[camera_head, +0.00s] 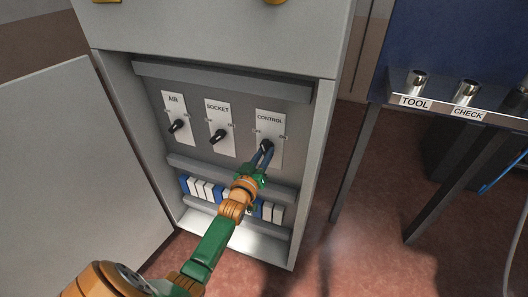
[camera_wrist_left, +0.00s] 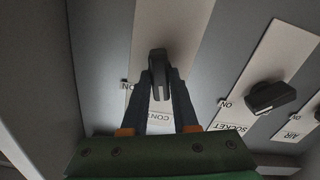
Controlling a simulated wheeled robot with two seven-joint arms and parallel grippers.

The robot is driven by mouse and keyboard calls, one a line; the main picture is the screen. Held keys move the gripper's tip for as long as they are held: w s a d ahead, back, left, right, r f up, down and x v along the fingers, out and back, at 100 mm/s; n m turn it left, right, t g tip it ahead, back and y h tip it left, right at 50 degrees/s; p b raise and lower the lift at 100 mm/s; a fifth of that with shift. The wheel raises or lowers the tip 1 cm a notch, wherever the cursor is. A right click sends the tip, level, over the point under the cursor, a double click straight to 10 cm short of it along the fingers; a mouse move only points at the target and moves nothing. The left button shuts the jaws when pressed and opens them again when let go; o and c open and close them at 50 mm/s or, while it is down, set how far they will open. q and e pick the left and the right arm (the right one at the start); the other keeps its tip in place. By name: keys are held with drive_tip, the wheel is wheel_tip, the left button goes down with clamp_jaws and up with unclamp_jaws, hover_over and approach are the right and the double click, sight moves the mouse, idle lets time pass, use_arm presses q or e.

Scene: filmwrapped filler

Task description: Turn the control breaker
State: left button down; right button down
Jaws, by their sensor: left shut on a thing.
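The control breaker (camera_head: 267,146) is a black knob on a white plate labelled CONTROL (camera_head: 270,121), at the right of the cabinet's panel. My left gripper (camera_head: 264,151) reaches up to it from below, its dark fingers shut on the knob. In the left wrist view the knob (camera_wrist_left: 158,72) sits between the two fingertips of the left gripper (camera_wrist_left: 160,84), and the fingers partly cover the label. My right gripper is not in view.
Left of it are the SOCKET knob (camera_head: 217,136) and AIR knob (camera_head: 177,126), both tilted. Blue and white modules (camera_head: 200,189) line the cabinet below. The open cabinet door (camera_head: 75,165) stands left. A table (camera_head: 440,108) with metal cups marked TOOL and CHECK stands right.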

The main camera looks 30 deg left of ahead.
use_arm(q)
drive_tip(key=m, duration=0.2)
drive_tip(key=shift+m+p, duration=0.35)
drive_tip(key=shift+m, duration=0.05)
drive_tip(key=m, duration=0.3)
drive_tip(key=shift+m, duration=0.3)
drive_tip(key=m, duration=0.6)
drive_tip(key=shift+f, duration=0.1)
drive_tip(key=c, duration=0.7)
unclamp_jaws()
drive_tip(key=shift+s, duration=0.15)
drive_tip(key=p+v, duration=0.2)
drive_tip(key=v, duration=0.5)
